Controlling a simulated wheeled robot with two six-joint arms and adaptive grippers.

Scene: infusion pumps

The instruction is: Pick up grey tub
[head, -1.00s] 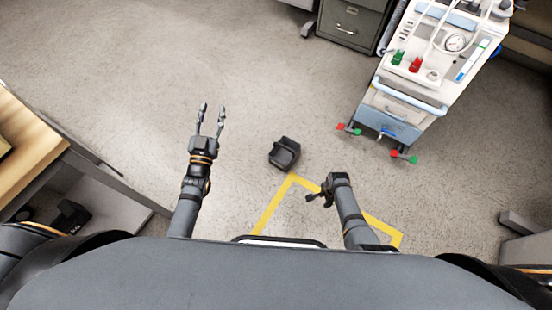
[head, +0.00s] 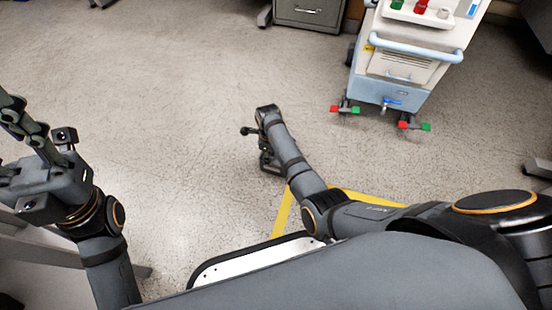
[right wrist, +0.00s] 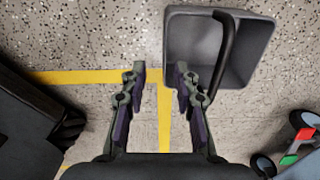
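The grey tub (right wrist: 190,48) lies on the speckled floor at the top right of the right wrist view, its open inside facing the camera. A dark curved handle (right wrist: 226,50) crosses it. My right gripper (right wrist: 160,80) is open and empty, its two fingers apart. My left gripper (head: 14,118) is at the left edge, fingers partly cut off, apart and empty.
Yellow tape (head: 284,212) marks the floor near my right arm. A white and blue medical cart (head: 400,75) with red and green feet stands at the upper right. A grey cabinet (head: 310,12) is at the back. The floor left of centre is clear.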

